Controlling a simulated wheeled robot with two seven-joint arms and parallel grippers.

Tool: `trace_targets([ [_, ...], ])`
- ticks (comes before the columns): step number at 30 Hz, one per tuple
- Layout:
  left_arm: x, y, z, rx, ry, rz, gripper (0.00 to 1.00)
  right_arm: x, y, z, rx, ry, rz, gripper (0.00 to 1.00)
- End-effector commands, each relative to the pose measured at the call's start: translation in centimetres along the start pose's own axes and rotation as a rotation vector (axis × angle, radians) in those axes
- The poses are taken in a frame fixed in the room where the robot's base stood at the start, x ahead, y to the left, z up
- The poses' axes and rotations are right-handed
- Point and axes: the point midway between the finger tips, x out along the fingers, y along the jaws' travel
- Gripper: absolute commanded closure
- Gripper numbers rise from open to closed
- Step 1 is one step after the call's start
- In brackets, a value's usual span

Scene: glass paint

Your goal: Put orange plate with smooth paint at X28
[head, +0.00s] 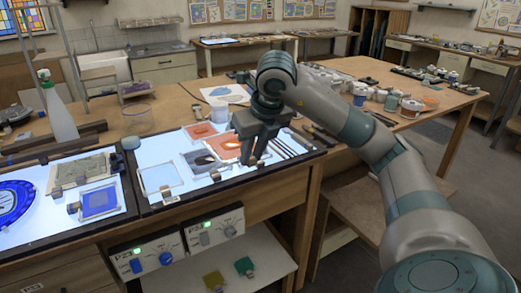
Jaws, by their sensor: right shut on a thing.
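My right gripper (252,160) points down over the right part of the left-hand table's light panel. It is shut at the right edge of an orange plate (224,146), which has a pale border. Whether this plate is lifted off the panel is hard to tell. A second orange plate (200,131) lies behind it to the left, and a grey plate with a dark patch (200,161) lies in front of it. The paint texture is too small to judge. No X28 mark is readable. My left gripper is not in view.
A clear framed plate (161,178) lies on the panel's left side, with bare lit panel (205,187) near the front. Thin dark rods (290,143) lie at right. A blue plate (99,201) and a blue round piece (14,203) lie on the left panel. Several jars stand behind my right arm.

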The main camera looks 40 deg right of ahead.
Motion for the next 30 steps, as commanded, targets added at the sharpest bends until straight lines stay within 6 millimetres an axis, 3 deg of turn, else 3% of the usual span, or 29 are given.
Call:
trace_targets([
  [8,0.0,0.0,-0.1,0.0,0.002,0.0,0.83,1.1,4.8,0.1,-0.075,-0.002,0.034,1.0],
  [11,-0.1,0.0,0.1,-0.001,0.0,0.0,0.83,1.5,7.5,0.1,-0.117,-0.003,0.052,1.0],
  [15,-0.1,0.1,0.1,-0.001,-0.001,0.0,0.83,1.9,12.6,-0.2,-0.197,-0.004,0.084,1.0],
  [21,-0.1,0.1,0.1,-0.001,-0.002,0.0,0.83,2.0,17.9,-0.9,-0.28,-0.004,0.117,1.0],
  [30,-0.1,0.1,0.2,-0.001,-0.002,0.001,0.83,1.5,23.4,-2.0,-0.369,-0.003,0.153,1.0],
])
